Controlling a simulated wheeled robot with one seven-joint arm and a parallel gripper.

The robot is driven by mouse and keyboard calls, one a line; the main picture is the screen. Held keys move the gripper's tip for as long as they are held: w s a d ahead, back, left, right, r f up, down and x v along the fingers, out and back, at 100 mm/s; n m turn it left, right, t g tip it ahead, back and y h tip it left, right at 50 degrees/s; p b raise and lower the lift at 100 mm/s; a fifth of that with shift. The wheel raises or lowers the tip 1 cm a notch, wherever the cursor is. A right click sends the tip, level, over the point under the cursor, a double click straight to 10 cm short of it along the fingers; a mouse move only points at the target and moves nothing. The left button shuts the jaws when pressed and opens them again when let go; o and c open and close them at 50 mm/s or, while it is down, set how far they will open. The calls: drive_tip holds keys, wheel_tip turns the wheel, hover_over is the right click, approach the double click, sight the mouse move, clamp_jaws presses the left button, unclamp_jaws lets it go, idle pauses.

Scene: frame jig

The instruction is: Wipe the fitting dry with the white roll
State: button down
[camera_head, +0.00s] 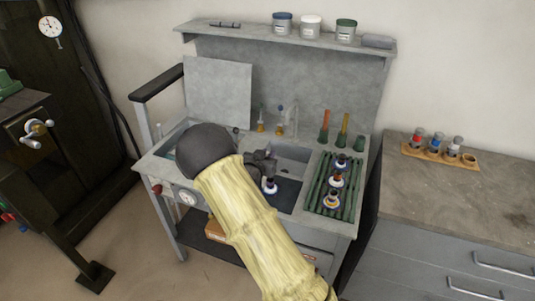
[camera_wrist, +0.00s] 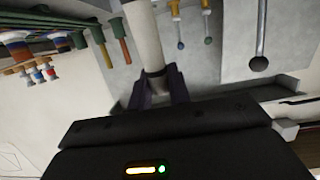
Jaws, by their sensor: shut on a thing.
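My gripper (camera_wrist: 158,90) is shut on the white roll (camera_wrist: 146,38), a plain pale cylinder that runs from the dark fingers to the top edge of the wrist view. In the head view my gripper (camera_head: 263,160) is over the sink area of the bench, partly behind my wrist, and the roll cannot be made out clearly. A small white and blue fitting (camera_head: 270,186) with a dark top stands just below the gripper there. I cannot tell whether the roll touches it. Several similar ringed fittings (camera_head: 332,200) stand on the green rack to the right.
The green ribbed rack (camera_head: 323,207) fills the bench's right side, with tall green-based orange and yellow tools (camera_head: 343,131) behind it. Slim bottles (camera_head: 280,127) stand at the back. A wooden holder (camera_head: 440,154) with small bottles is on the right counter. Jars (camera_head: 311,25) line the shelf.

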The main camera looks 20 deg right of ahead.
drive_tip(key=shift+s+a+f, duration=0.1)
drive_tip(key=shift+s+a, duration=0.05)
drive_tip(key=shift+s+a, duration=0.65)
drive_tip(key=shift+s, duration=0.3)
drive_tip(key=shift+w+d, duration=0.1)
drive_tip(key=shift+w, duration=0.05)
drive_tip(key=shift+w+d, duration=0.7)
drive_tip(key=shift+w, duration=0.25)
drive_tip(key=shift+w+d, duration=0.1)
